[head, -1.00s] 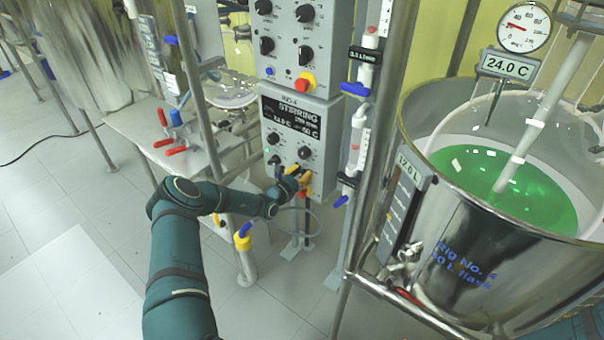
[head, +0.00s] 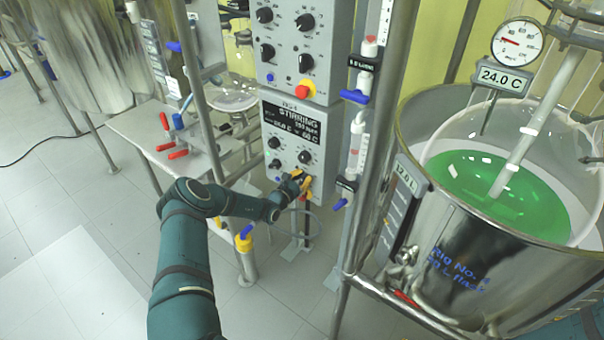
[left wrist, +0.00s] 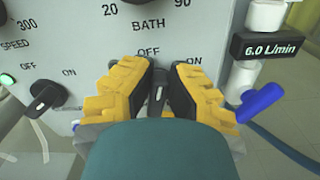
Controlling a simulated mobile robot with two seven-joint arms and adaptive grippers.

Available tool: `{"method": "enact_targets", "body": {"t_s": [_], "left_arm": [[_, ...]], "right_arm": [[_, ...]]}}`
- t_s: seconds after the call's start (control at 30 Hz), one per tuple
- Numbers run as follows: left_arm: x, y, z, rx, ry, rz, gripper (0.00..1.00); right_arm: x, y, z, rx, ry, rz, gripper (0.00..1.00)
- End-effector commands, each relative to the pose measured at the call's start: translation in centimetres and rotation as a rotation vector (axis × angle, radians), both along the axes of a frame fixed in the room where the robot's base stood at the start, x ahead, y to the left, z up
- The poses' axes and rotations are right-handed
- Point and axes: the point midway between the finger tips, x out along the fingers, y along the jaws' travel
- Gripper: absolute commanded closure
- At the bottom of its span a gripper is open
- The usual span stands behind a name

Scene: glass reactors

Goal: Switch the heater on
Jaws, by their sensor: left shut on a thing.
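The grey control box (head: 330,135) of the rig stands at the centre of the head view; its display reads STIRRING. In the left wrist view its panel carries the word BATH with OFF below it and ON to the right. My left gripper (head: 301,183) is at the lower right of this box. In the left wrist view the yellow fingers of my left gripper (left wrist: 157,70) are shut on a black bath switch (left wrist: 158,92) below OFF. The fingers hide its sides, so its exact angle is hard to tell. My right gripper is not in view.
Another black switch (left wrist: 46,95) is on the panel's left, near a lit green lamp (left wrist: 7,79). A flow tube with a blue valve (left wrist: 258,104) is close on the right. A steel bath with a glass vessel of green liquid (head: 490,190) stands at the right.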

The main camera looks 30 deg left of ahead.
Motion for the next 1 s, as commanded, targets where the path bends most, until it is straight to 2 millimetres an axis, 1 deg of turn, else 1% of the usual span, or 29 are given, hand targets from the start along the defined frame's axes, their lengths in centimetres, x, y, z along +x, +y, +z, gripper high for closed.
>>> {"method": "enact_targets", "body": {"t_s": [0.03, 0.1, 0.4, 0.7, 1.0], "left_arm": [[0.2, -0.3, 0.4, 0.043, -0.003, -0.001, 1.00], [0.2, -0.4, 0.4, 0.110, -0.008, -0.001, 1.00], [0.2, -0.8, 0.0, 0.393, -0.032, 0.001, 1.00], [0.2, -1.1, -0.3, 0.628, -0.051, 0.003, 1.00], [0.2, -1.2, -0.5, 0.765, -0.063, 0.006, 1.00]], "right_arm": [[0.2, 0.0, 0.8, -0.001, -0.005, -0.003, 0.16], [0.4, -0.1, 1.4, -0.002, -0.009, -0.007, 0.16], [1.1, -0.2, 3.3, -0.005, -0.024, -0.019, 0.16], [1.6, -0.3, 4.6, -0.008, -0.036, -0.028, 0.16], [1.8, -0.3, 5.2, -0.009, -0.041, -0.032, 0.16]]}}
